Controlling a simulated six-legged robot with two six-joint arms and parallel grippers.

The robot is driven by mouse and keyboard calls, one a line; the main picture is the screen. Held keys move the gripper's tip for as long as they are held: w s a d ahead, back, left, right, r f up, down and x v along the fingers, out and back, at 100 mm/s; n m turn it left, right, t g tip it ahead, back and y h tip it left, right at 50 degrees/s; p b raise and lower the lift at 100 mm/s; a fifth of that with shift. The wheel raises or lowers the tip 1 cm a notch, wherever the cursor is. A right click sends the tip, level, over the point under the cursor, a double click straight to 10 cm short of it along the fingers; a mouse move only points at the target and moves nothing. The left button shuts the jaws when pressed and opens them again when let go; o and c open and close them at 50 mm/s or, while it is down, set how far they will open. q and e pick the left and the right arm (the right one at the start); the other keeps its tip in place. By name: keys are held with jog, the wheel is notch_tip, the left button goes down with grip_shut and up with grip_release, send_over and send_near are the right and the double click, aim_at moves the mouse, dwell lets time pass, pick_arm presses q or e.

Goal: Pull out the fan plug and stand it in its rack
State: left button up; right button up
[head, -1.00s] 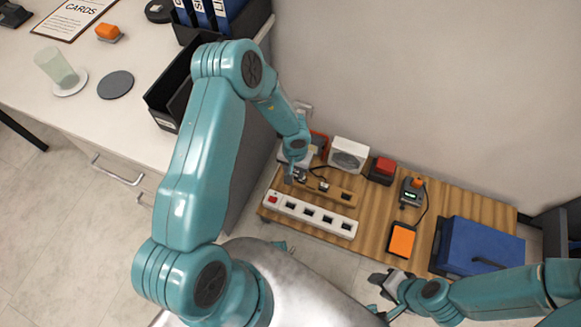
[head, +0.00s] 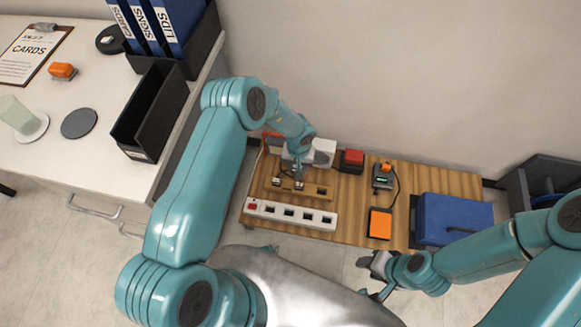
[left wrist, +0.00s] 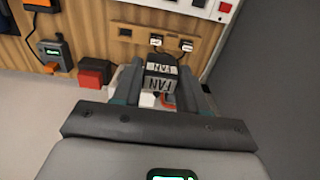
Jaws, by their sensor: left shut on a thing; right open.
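The fan plug (left wrist: 160,82), a block with two "FAN" labels, is between the fingers of my left gripper (left wrist: 162,70), which is shut on it. In the head view my left gripper (head: 298,180) is over the middle of the wooden rack (head: 272,193) and mostly hides the plug. The rack also shows in the left wrist view (left wrist: 140,48), with a dark slot and two pale pieces at other slots. I cannot tell whether the plug touches the rack. The white power strip (head: 272,212) lies in front, its sockets apparently empty. My right gripper (head: 377,270) is open and empty at the board's front.
The white fan box (head: 323,152), a red block (head: 351,160) and a small device (head: 383,175) stand behind. An orange pad (head: 380,224) and a blue case (head: 452,215) sit to the right. A white counter (head: 90,165) is at left.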

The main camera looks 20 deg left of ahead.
pick_arm(q)
jog(key=shift+w+d, duration=0.1)
jog(key=shift+d, duration=0.05)
jog(key=w+d+b, duration=0.8)
jog(key=b, duration=0.1)
pick_arm(e)
notch_tip(320, 180, down, 9)
pick_arm(q)
jog(key=shift+w, duration=0.1)
pick_arm(e)
jog(key=shift+f, duration=0.15)
pick_arm(q)
jog(key=shift+f+b, duration=11.1)
jog(key=shift+f, duration=1.7)
pick_arm(e)
jog(key=w+d+f+t, duration=0.1)
jog(key=w+f, duration=0.1)
jog(key=f, duration=0.8)
jog(key=w+d+f+t, duration=0.1)
jog(key=w+f, duration=0.2)
jog(key=f, duration=0.8)
jog(key=shift+f+m+h, duration=0.15)
jog(key=shift+m+h, duration=0.15)
pick_arm(q)
jog(key=shift+b, duration=0.35)
pick_arm(e)
jog(key=shift+f, duration=0.35)
